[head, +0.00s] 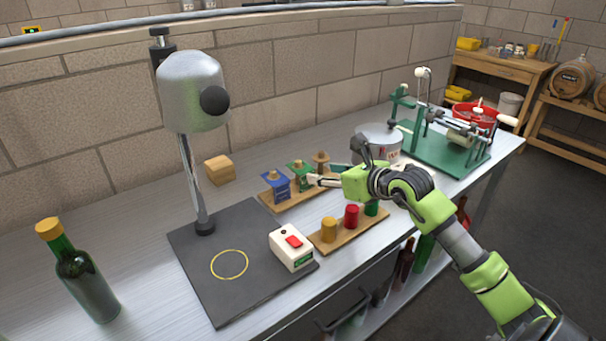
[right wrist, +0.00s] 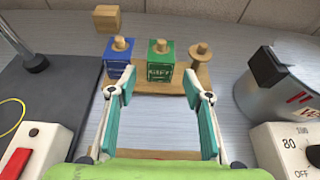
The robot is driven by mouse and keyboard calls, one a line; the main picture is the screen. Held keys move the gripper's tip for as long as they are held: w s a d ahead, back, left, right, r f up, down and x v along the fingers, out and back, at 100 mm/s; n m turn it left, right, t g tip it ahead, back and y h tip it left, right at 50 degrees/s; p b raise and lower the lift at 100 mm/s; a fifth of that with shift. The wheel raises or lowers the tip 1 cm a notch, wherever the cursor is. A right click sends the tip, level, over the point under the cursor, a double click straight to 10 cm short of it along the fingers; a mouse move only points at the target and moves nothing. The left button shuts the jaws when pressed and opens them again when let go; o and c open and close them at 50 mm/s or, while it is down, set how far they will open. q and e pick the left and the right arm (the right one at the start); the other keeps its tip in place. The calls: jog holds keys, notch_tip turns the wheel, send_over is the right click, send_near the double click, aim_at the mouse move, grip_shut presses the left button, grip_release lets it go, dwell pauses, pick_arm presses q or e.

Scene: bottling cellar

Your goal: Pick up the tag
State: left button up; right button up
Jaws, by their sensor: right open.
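A blue tag (head: 276,186) and a green tag (head: 300,174) hang on pegs of a wooden rack on the bench. A third peg (head: 320,161) beside them shows no coloured tag. In the right wrist view the blue tag (right wrist: 119,64) is at the left and the green tag (right wrist: 161,62), with pale lettering, is in the middle. My right gripper (head: 338,166) is open and empty, just right of and in front of the rack. In the right wrist view its fingers (right wrist: 156,90) point toward the rack, with the green tag straight ahead between them. My left gripper is out of view.
A capping press stands on a dark base (head: 190,256) to the left, beside a white switch box (head: 291,250). A block with coloured capsules (head: 329,230) lies in front of the rack. A metal pot (head: 378,140) stands behind my gripper. A bottle (head: 84,282) stands far left.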

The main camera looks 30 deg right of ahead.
aim_at(306, 171)
jog(key=x, duration=0.4)
jog(key=shift+w, duration=0.35)
jog(key=shift+p+x, duration=0.5)
jog(key=shift+x, duration=0.3)
jog(key=x, duration=0.4)
jog(key=shift+w+d+f+p, duration=0.1)
jog(key=shift+f+p, duration=0.25)
jog(key=c, duration=0.4)
